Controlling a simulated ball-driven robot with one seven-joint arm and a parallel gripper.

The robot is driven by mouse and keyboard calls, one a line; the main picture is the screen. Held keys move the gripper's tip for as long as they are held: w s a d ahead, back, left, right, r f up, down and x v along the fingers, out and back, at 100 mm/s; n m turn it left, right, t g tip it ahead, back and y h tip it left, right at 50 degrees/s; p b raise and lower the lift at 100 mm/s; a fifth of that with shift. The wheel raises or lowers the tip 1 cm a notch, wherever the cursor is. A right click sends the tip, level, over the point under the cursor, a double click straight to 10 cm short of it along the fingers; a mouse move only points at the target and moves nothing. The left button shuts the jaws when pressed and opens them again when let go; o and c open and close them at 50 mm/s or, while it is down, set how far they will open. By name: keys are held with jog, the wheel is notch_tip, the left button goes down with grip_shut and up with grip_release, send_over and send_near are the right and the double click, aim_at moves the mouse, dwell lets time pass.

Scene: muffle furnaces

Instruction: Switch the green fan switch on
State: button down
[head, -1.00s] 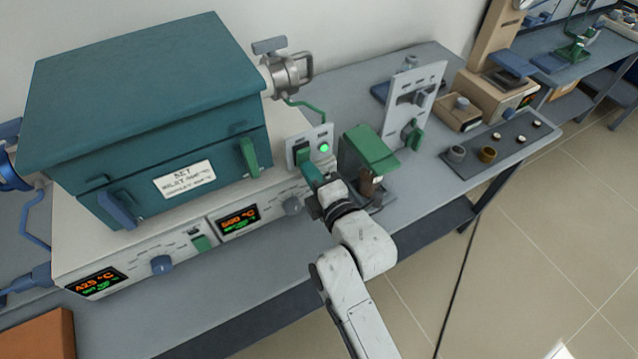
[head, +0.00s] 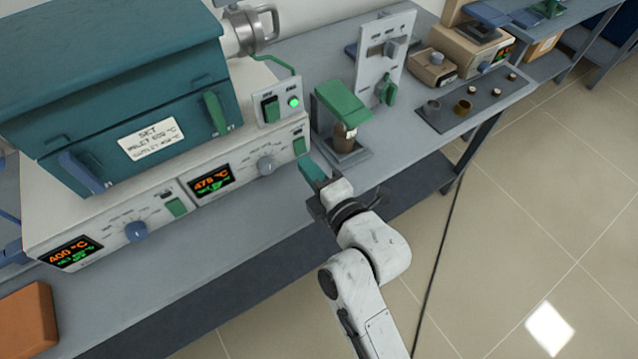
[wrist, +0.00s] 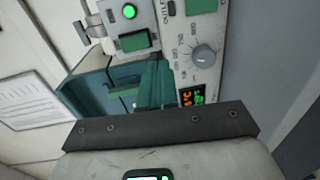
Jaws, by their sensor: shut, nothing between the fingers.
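The green fan switch (head: 270,109) is a green rocker on a small grey panel (head: 263,93) to the right of the teal furnace. A green lamp (head: 294,102) beside it is lit. The switch also shows in the wrist view (wrist: 133,40), with its lit lamp (wrist: 129,11). My gripper (head: 308,163) has teal fingers, shut and empty. It is in front of the bench unit, below and to the right of the switch, apart from it. In the wrist view, the gripper's fingers (wrist: 154,82) show below the switch.
A green-topped stand (head: 342,101) with a brown bottle is right of the panel. A grey upright panel (head: 386,55) stands behind it.

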jog(key=shift+f+b+v, duration=0.15)
jog(key=shift+b+v, duration=0.05)
jog(key=shift+v, duration=0.55)
jog(key=shift+f+b+v, duration=0.15)
jog(key=shift+f+v, duration=0.05)
jog(key=shift+v, duration=0.55)
